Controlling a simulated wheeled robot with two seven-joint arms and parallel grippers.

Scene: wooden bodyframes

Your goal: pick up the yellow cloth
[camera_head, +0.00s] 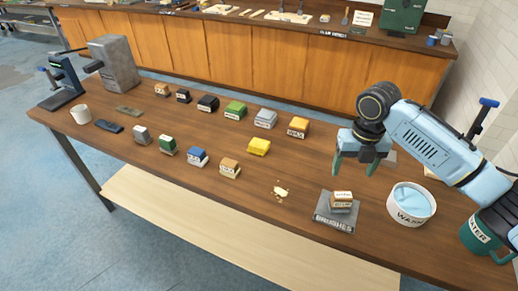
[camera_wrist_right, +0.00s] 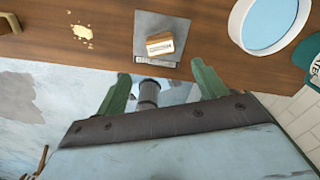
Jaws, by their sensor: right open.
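The yellow cloth (camera_head: 259,146) looks like a small folded pad lying on the brown wooden table, right of the middle in the head view. A second yellow-topped block labelled WAX (camera_head: 298,128) stands behind it to the right. My right gripper (camera_head: 354,165) is open and empty above the table, well to the right of the yellow cloth and apart from it. In the right wrist view the green fingers of my right gripper (camera_wrist_right: 160,75) are spread with nothing between them. The yellow cloth is not clearly seen there. My left gripper is not in view.
A block on the grey BRUSHES pad (camera_head: 333,222) is near the front edge. The WASH bucket (camera_head: 410,215) and teal mug (camera_head: 481,236) are at the right. Pale crumbs (camera_head: 281,192) lie before the cloth. Several labelled blocks, including a blue one (camera_head: 197,156), stand in rows leftward.

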